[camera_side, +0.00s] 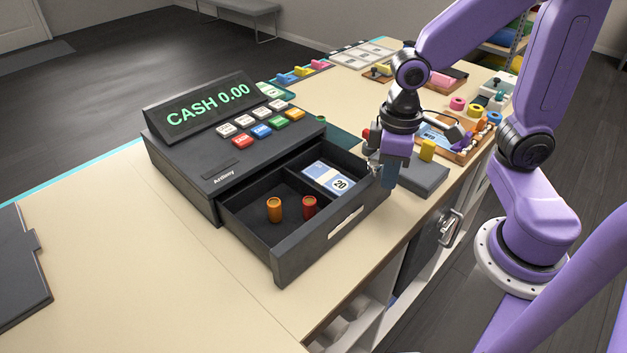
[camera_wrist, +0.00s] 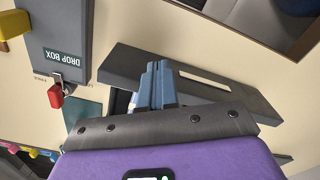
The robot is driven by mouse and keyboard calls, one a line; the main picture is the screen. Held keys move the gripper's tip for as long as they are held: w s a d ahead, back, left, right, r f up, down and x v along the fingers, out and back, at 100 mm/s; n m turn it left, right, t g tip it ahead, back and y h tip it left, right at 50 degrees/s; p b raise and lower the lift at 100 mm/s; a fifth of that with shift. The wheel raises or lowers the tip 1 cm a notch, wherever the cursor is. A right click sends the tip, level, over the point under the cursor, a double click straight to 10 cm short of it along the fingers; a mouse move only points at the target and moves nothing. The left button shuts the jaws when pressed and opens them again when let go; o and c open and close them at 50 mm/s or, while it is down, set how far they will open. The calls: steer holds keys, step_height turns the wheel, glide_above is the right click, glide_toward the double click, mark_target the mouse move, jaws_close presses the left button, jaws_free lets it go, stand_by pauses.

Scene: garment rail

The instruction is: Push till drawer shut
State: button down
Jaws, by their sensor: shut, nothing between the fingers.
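The till (camera_side: 215,140) is a dark cash register with a lit "CASH 0.00" display. Its drawer (camera_side: 330,243) stands well open toward the counter's front edge. In the drawer are an orange roll (camera_side: 274,209), a red roll (camera_side: 309,207) and a stack of notes marked 20 (camera_side: 328,179). My gripper (camera_side: 388,177) is shut and empty, pointing down at the right end of the drawer front. In the wrist view the closed blue fingers (camera_wrist: 157,72) overlap the drawer's dark front panel (camera_wrist: 215,91). I cannot tell whether they touch it.
A grey drop box (camera_side: 424,177) with a red padlock (camera_wrist: 56,95) stands close to the right of the drawer. Trays with coloured items (camera_side: 460,140) lie farther back right. A dark flat panel (camera_side: 20,270) lies at the left. The counter left of the drawer is clear.

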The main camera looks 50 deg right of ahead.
steer(key=shift+w, duration=0.1)
steer(key=shift+w, duration=8.25)
step_height(320, 180, up, 8)
steer(key=s, duration=0.1)
steer(key=shift+s, duration=0.3)
steer(key=s+n, duration=0.1)
steer(key=s, duration=0.3)
steer(key=s+a+f+n, duration=0.1)
steer(key=s, duration=0.3)
steer(key=s+a+f+n, duration=0.1)
steer(key=s, duration=0.3)
steer(key=shift+s+a, duration=0.1)
steer(key=shift+a, duration=0.05)
steer(key=s+d+f+n, duration=0.3)
steer(key=s, duration=0.9)
steer(key=shift+n, duration=0.3)
